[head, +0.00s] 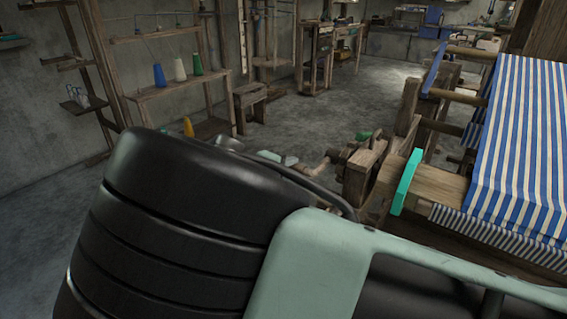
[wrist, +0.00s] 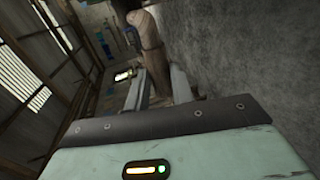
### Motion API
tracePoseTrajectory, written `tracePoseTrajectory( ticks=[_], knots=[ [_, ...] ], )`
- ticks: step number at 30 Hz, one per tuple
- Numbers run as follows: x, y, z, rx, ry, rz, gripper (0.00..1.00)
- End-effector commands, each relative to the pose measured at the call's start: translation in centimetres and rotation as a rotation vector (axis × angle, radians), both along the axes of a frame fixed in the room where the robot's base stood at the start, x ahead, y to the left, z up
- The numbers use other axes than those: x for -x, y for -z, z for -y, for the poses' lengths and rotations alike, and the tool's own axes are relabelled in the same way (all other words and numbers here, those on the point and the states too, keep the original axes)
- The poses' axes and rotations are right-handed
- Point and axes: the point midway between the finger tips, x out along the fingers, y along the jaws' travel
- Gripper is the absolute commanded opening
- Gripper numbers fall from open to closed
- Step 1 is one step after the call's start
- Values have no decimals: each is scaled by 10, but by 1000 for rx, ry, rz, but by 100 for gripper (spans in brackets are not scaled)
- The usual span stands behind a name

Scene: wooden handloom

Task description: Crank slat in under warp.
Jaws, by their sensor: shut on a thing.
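My gripper (head: 283,160) is in the middle of the head view, partly hidden behind my own arm. In the wrist view my gripper (wrist: 157,88) is shut on a brown wooden crank handle (wrist: 150,45), which stands up between the two pale fingers. In the head view the crank handle (head: 325,168) runs from the fingers towards the wooden loom side. A wooden slat (head: 438,186) with a teal end plate (head: 406,181) sticks out from beneath the blue-and-white striped warp (head: 520,145). The slat's far end is hidden under the warp.
The loom's wooden frame (head: 365,170) stands beside the crank. A shelf with blue, white and green cones (head: 180,70) is against the left wall, and a stool (head: 250,104) stands near it. The grey floor (head: 330,118) between them and the loom is open.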

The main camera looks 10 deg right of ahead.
Motion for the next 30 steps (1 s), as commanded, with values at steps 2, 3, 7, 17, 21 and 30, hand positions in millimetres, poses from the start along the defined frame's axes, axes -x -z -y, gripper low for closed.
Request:
tracePoseTrajectory(
  ticks=[2,3,7,17,21,30],
  knots=[
    [1,4,1,-2,2,-5,0],
    [1,4,1,-2,2,-5,0],
    [1,4,1,-2,2,-5,0],
    [0,2,1,0,2,-2,44],
    [2,0,-2,-1,0,-2,44],
    [36,-14,-37,-3,-4,-3,44]
  ],
)
